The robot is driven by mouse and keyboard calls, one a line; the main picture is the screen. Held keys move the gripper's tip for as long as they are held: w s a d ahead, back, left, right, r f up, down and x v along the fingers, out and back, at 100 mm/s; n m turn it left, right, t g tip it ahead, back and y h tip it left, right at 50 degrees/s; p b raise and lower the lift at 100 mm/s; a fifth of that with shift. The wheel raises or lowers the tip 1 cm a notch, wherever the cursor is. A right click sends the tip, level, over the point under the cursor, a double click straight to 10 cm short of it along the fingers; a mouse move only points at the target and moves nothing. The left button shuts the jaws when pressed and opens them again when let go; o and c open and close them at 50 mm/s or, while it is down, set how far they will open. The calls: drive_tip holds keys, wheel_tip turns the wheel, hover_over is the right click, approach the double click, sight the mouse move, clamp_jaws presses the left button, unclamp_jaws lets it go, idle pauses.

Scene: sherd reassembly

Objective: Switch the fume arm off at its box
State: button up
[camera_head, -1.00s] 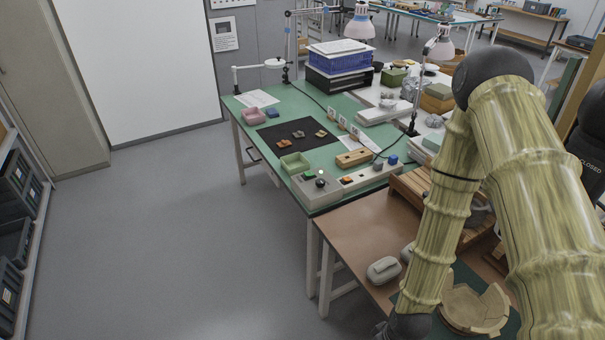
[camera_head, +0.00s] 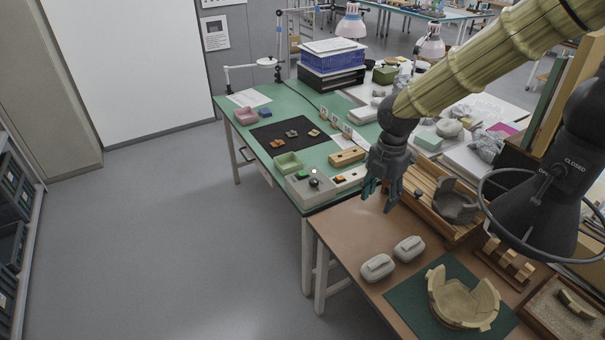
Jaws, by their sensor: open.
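A grey control box (camera_head: 301,191) sits at the near corner of the green table, with a green button (camera_head: 303,175) and a black knob (camera_head: 314,183) on top. A pale strip with an orange switch (camera_head: 340,179) lies right beside it. I cannot tell from the picture which of these belongs to the fume arm. The fume arm's dark hood (camera_head: 562,190), with a ring handle and "CLOSED" lettering, hangs at the right. My gripper (camera_head: 378,194) is open and empty, fingers pointing down, right of the box.
A brown table (camera_head: 345,232) stands nearest, with two grey lidded pieces (camera_head: 378,267) and a partly rebuilt pot (camera_head: 462,303) on a green mat. A wooden rack (camera_head: 430,185) is close right of my gripper. A wooden block (camera_head: 347,157) lies behind the strip. The floor at left is clear.

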drive_tip(key=shift+w+r, duration=0.15)
drive_tip(key=shift+r, duration=0.05)
